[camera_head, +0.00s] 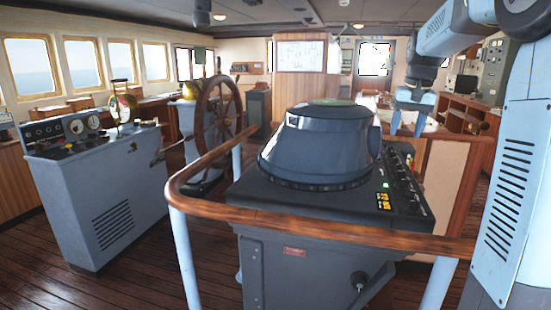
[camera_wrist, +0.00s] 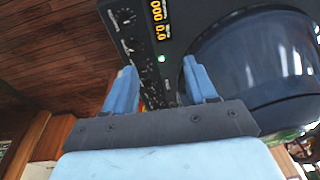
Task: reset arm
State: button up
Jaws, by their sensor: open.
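My arm rises along the right side of the head view and bends over at the top. My gripper (camera_head: 408,122) hangs down at its end, beside the right rear of the dark radar console (camera_head: 325,150). In the wrist view, my gripper (camera_wrist: 162,85) shows two blue fingers set apart, with nothing held between them. The console's knob panel (camera_wrist: 140,45) lies beyond the fingers, and its dark rounded hood (camera_wrist: 262,62) is to the right. I cannot tell the exact gap between the fingers and the console.
A wooden handrail (camera_head: 330,232) curves around the console in front. A ship's wheel (camera_head: 218,115) and a grey control stand (camera_head: 100,190) are to the left. Open wooden floor (camera_head: 120,285) lies at the lower left.

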jog(key=s+a+n+t, duration=0.1)
jog(key=s+a, duration=0.3)
jog(key=s, duration=0.5)
jog(key=s+a+n+t, duration=0.1)
jog(key=s+a, duration=0.4)
jog(key=s, duration=0.3)
jog(key=s+a+f, duration=0.2)
jog(key=s+f, duration=0.2)
jog(key=s, duration=0.2)
jog(key=s+a+f+n+t, duration=0.1)
jog(key=s+f, duration=0.2)
jog(key=s, duration=0.4)
jog(key=shift+s+a+f, duration=0.15)
jog(key=shift+a+f, duration=0.2)
jog(key=shift+f, duration=0.05)
jog(key=shift+d, duration=0.1)
